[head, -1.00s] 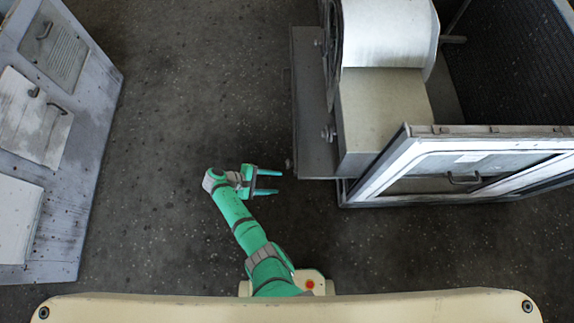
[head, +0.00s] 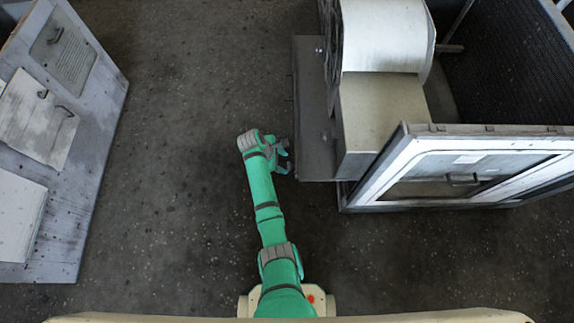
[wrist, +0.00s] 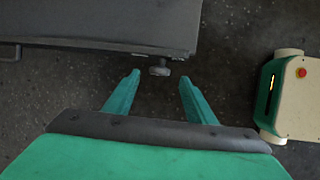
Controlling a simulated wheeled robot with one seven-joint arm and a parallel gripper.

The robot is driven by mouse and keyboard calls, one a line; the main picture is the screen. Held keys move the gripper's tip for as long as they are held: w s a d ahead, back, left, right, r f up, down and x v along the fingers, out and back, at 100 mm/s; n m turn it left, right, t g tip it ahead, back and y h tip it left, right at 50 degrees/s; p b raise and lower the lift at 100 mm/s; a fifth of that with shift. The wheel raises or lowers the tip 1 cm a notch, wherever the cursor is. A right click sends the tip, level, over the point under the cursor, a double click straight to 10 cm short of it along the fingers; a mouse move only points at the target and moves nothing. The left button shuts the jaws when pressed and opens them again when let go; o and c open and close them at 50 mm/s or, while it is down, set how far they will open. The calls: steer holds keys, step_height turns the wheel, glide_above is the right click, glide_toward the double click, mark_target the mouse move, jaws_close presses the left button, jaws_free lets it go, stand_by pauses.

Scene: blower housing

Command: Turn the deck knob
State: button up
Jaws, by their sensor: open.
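The deck knob (wrist: 159,70) is a small dark grey knob on a short stem at the edge of the grey deck (wrist: 110,22) in the wrist view. My gripper (wrist: 160,77) is open, its two teal fingers pointing toward the deck edge. The knob appears between the fingertips, with a gap on both sides and no visible contact. In the head view my gripper (head: 285,158) is at the left edge of the deck (head: 312,110), near its front corner. The knob cannot be made out there behind the gripper.
The blower housing (head: 385,110) stands on the deck, with small fittings on its left side. A framed door panel (head: 465,175) stands open at the right. A grey cabinet (head: 85,130) is at the left. Bare floor (head: 190,130) lies between.

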mark_target(291, 166)
steer(key=x, duration=0.5)
steer(key=shift+f, duration=0.3)
steer(key=c, duration=1)
steer(key=shift+s+f+t, duration=0.15)
steer(key=shift+s+t, duration=0.1)
steer(key=shift+t, duration=0.45)
steer(key=shift+c, duration=0.2)
steer(key=shift+s+m+t, duration=0.1)
steer(key=shift+m+t, duration=0.3)
steer(key=shift+t, duration=1.2)
steer(key=o, duration=0.9)
steer(key=shift+o, duration=0.7)
